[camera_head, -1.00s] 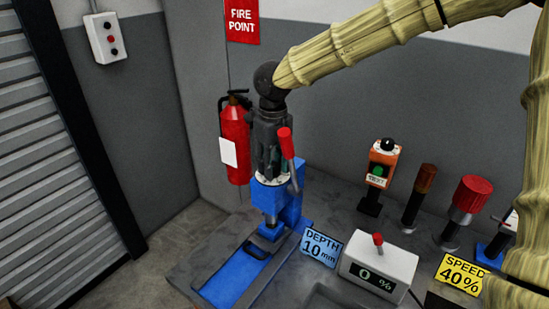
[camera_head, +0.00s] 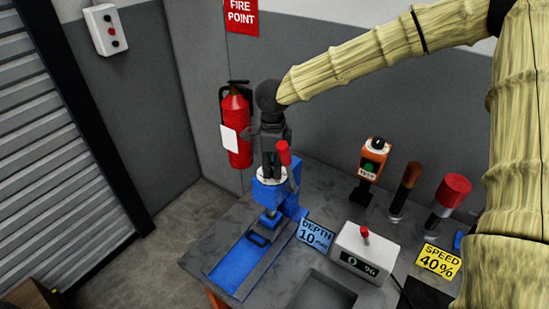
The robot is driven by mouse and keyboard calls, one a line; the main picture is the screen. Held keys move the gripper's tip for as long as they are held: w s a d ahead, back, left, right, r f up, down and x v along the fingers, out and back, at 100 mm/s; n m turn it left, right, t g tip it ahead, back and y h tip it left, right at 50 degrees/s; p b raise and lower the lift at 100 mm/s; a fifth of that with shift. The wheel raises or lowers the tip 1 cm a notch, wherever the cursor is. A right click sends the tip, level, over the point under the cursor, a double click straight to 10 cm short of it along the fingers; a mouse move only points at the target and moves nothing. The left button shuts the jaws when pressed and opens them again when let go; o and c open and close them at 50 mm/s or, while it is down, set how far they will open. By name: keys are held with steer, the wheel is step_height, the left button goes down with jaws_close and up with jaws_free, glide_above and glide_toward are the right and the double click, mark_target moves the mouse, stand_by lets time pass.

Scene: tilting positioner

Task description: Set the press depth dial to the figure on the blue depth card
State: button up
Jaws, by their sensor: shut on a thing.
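The blue press (camera_head: 291,200) stands on the bench with a red-knobbed lever (camera_head: 283,152) at its upper right. Its depth dial (camera_head: 262,178) is a pale disc with dark marks on top of the press. My dark gripper (camera_head: 272,160) points straight down onto the dial and is shut on its centre. The fingers hide the middle of the dial, and its marks are too small to read. The blue depth card (camera_head: 316,235) stands right of the press and reads "DEPTH 10 mm".
A white box (camera_head: 365,245) with a red lever and display stands right of the card, near a yellow "SPEED 40%" card (camera_head: 438,262). An orange button box (camera_head: 374,160) and upright tools (camera_head: 405,190) stand behind.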

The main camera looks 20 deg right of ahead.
mark_target(272, 166)
steer(key=shift+a+n, duration=0.1)
steer(key=shift+n, duration=0.3)
steer(key=o, duration=0.7)
steer(key=shift+f, duration=0.1)
steer(key=o, duration=0.3)
steer(key=shift+w+a, duration=0.1)
steer(key=shift+w, duration=0.05)
steer(key=shift+w+p, duration=0.1)
steer(key=shift+p, duration=0.2)
step_height(272, 166, up, 12)
